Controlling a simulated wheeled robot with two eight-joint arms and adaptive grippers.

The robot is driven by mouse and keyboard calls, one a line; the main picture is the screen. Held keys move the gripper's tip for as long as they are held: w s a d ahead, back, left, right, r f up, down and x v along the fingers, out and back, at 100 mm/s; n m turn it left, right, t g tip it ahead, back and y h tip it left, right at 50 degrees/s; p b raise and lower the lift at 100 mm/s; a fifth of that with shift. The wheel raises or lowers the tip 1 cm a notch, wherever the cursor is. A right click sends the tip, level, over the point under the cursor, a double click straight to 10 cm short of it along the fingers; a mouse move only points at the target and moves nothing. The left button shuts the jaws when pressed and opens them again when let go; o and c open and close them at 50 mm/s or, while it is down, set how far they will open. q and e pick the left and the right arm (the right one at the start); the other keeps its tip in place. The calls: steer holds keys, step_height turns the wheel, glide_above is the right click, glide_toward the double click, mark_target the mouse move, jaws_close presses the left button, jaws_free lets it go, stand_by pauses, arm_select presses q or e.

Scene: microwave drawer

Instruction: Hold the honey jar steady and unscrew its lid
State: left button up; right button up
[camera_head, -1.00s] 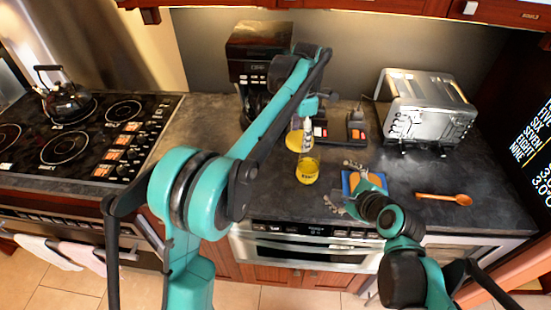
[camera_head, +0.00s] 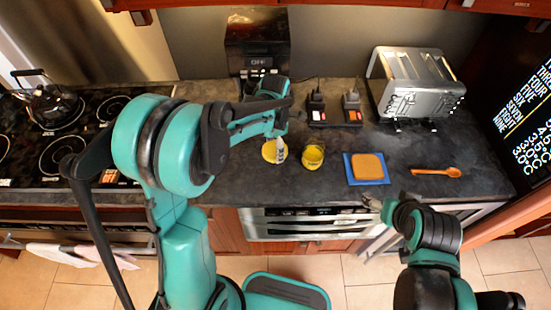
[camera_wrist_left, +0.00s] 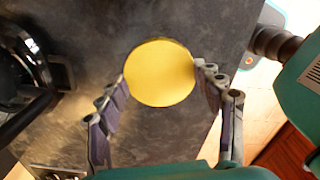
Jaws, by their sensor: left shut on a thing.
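The honey jar (camera_head: 313,156), a small glass jar with yellow content, stands upright on the dark counter with no lid on it. The round yellow lid (camera_head: 270,151) is apart from the jar, just to its left. My left gripper (camera_head: 280,150) is shut on the lid. The left wrist view shows the lid (camera_wrist_left: 161,73) between the two fingertips with counter behind it. How high the lid is above the counter I cannot tell. My right gripper (camera_head: 374,203) is near the counter's front edge, away from the jar; its fingers are too small to read.
A blue board (camera_head: 376,178) with an orange-brown square slice (camera_head: 367,166) lies right of the jar. A wooden spoon (camera_head: 438,172) lies further right. A toaster (camera_head: 412,85) and a coffee machine (camera_head: 257,50) stand behind. The stove (camera_head: 50,150) is at left.

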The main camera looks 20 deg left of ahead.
mark_target(275, 164)
arm_select(q)
step_height(275, 164, down, 4)
steer(key=shift+w+r+b, duration=0.1)
steer(key=shift+b, duration=0.2)
step_height(275, 164, down, 3)
steer(key=shift+f+b, duration=0.1)
steer(key=shift+b, duration=0.3)
steer(key=shift+f, duration=0.15)
steer(key=shift+f, duration=0.2)
steer(key=o, duration=1.3)
steer(key=shift+r, duration=0.1)
